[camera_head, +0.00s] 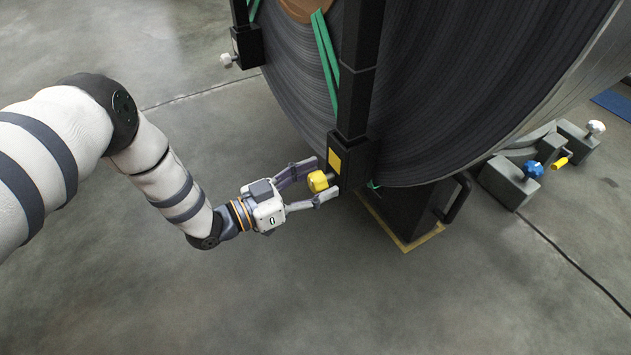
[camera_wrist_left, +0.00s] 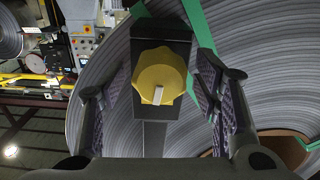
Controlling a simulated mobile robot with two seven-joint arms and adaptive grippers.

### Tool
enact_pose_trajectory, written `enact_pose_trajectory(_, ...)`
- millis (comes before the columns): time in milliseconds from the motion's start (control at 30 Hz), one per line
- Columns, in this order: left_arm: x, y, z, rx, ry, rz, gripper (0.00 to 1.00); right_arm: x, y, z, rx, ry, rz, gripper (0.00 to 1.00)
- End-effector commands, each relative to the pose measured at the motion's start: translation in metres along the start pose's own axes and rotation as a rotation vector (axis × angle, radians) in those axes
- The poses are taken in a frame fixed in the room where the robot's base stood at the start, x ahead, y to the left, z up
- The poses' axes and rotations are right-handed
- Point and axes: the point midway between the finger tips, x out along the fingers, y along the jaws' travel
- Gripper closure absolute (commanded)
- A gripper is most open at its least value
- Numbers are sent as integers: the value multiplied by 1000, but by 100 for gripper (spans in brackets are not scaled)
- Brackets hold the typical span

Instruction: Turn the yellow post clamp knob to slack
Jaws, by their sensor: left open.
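The yellow post clamp knob (camera_head: 317,181) sits on the black clamp block (camera_head: 352,160) at the foot of a black post, in front of the steel coil. In the left wrist view the knob (camera_wrist_left: 159,77) is lobed, with a pale bar mark pointing down from its middle. My left gripper (camera_head: 322,178) is open, with one finger on each side of the knob. In the left wrist view its fingers (camera_wrist_left: 165,100) stand apart from the knob, with gaps on both sides. My right gripper is in neither view.
The large steel coil (camera_head: 440,90) with green straps fills the upper right. A white knob (camera_head: 227,60) is on another post at the upper left. Blue (camera_head: 533,169) and white (camera_head: 596,128) knobs and a yellow handle (camera_head: 561,163) are at the right. The floor in front is clear.

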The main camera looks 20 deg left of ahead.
Motion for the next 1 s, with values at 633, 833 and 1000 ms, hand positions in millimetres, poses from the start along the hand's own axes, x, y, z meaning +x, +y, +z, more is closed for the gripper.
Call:
enact_pose_trajectory(633, 0, 0, 0, -143, -1, 0, 92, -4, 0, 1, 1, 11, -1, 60)
enact_pose_trajectory(833, -1, 0, 1, -146, -2, 0, 92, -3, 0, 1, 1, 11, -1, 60)
enact_pose_trajectory(1000, -1, 0, 1, -145, -2, 0, 44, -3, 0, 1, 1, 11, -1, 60)
